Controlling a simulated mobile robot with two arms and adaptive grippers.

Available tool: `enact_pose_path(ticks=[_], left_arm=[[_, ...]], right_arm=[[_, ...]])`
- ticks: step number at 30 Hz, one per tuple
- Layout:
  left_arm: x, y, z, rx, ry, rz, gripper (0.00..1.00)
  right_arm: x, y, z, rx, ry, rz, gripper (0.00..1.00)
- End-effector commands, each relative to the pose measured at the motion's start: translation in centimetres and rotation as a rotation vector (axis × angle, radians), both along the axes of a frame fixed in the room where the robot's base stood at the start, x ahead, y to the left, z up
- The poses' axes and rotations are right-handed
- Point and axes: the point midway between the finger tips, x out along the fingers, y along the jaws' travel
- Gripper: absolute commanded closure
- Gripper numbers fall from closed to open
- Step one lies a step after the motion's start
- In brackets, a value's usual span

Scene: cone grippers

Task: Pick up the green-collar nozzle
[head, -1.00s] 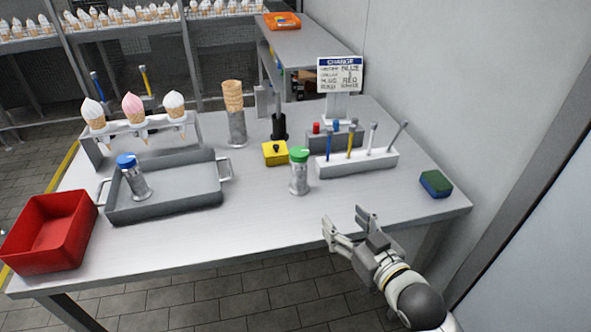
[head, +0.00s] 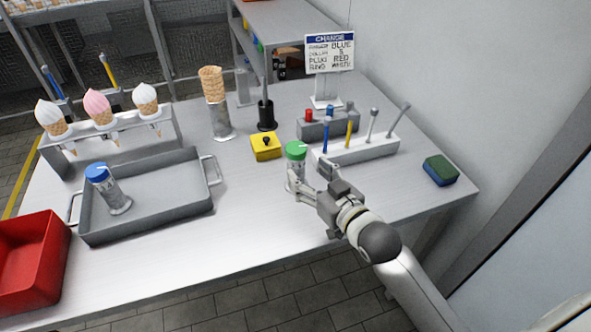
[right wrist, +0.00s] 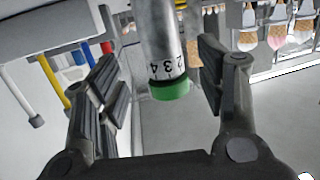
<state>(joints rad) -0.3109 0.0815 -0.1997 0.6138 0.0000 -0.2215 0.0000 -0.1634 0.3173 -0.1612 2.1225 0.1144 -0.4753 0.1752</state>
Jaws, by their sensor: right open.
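The green-collar nozzle (head: 296,153) stands upright on the table, a grey metal cylinder with a green collar on top. My right gripper (head: 308,180) is open at the nozzle, in front of its lower part in the head view. In the right wrist view the nozzle (right wrist: 163,50) shows between the two spread fingers of the gripper (right wrist: 160,85), with the green collar and the numbers 2 3 4 on its body. There is a gap to the finger on each side. My left gripper is not in view.
A red bin (head: 35,262) is at left, a green-blue sponge (head: 440,170) at right.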

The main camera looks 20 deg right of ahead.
Motion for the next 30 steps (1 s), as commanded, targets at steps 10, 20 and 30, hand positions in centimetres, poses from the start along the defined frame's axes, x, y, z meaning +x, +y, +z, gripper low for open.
enact_pose_path(ticks=[10, 20, 30], left_arm=[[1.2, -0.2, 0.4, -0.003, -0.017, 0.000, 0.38], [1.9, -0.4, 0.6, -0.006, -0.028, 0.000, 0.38], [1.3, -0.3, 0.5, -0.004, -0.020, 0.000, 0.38]], right_arm=[[3.0, 0.9, -0.2, 0.001, -0.002, 0.000, 0.36], [5.7, 1.7, -0.8, 0.000, 0.000, 0.001, 0.36], [5.7, 1.7, -0.8, 0.000, 0.000, 0.001, 0.55]])
